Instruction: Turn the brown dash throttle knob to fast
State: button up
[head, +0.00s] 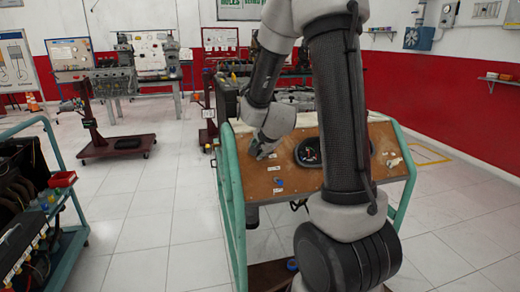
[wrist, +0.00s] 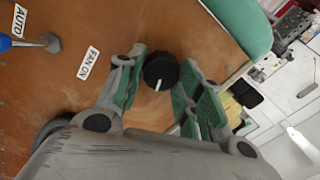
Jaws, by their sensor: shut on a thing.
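The brown dash panel (head: 300,180) is a sloped board in a green frame. A round black knob (wrist: 160,70) with a white pointer line stands on it near its green-edged corner in the wrist view. The pointer line faces down towards my gripper's palm in that view. My gripper (wrist: 163,78) has one finger on each side of the knob and is shut on it. In the head view my gripper (head: 262,148) is at the panel's upper left, and the knob cannot be made out there. No throttle or fast label is readable.
A FAN ON label (wrist: 89,62) and a blue-tipped toggle switch (wrist: 30,42) by an AUTO label (wrist: 19,20) lie left of the knob. A gauge cluster (head: 308,151) is mid-panel, partly behind my arm. A green cart (head: 75,240) stands left, with clear floor between.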

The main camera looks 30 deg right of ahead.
jog(key=m, duration=0.5)
jog(key=shift+s+f+m, duration=0.1)
jog(key=shift+m, duration=0.2)
jog(key=shift+s+a+f+m, duration=0.1)
jog(key=shift+m, duration=2.2)
jog(key=o, duration=1)
jog(key=v, duration=0.7)
jog(key=shift+s, duration=0.25)
